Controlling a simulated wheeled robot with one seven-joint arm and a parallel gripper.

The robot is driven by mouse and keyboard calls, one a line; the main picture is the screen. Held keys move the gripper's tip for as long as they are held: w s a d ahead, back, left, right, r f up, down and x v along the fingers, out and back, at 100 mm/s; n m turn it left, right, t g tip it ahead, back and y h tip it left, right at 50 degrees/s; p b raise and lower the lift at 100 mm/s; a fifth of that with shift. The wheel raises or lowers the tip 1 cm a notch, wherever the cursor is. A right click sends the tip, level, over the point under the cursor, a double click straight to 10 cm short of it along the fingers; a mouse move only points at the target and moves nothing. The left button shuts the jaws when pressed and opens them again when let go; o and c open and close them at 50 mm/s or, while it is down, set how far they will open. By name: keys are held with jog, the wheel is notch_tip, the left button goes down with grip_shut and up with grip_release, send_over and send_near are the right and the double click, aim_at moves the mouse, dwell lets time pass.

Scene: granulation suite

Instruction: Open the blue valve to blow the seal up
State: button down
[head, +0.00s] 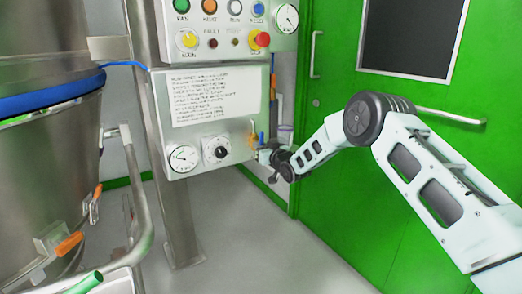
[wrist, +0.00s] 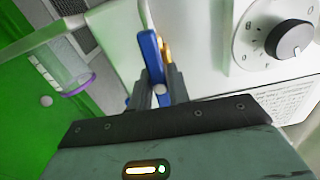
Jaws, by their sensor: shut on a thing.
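The blue valve's lever (wrist: 151,55) stands at the side of the white control box in the wrist view, with a brass-coloured part just behind it. My gripper (wrist: 160,82) is shut on the lower part of this lever, one finger on each side. In the head view my gripper (head: 268,157) is at the lower right corner of the box, and the lever there is small and partly hidden. The blue seal (head: 50,96) is a thick band around the steel vessel at the left; whether it is blown up I cannot tell.
The control box (head: 218,98) carries a pressure gauge (head: 183,158) and a black dial knob (head: 216,150) left of my gripper. A clear tube with a purple end (wrist: 68,72) hangs close by. A green door (head: 335,185) stands behind my arm. The floor below is clear.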

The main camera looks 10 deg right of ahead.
jog(key=shift+d+f+n, duration=0.1)
jog(key=shift+n, duration=0.3)
jog(key=c, duration=1.3)
grip_release()
jog(key=p+v, duration=0.2)
jog(key=v, duration=1.5)
jog(key=shift+s, duration=0.2)
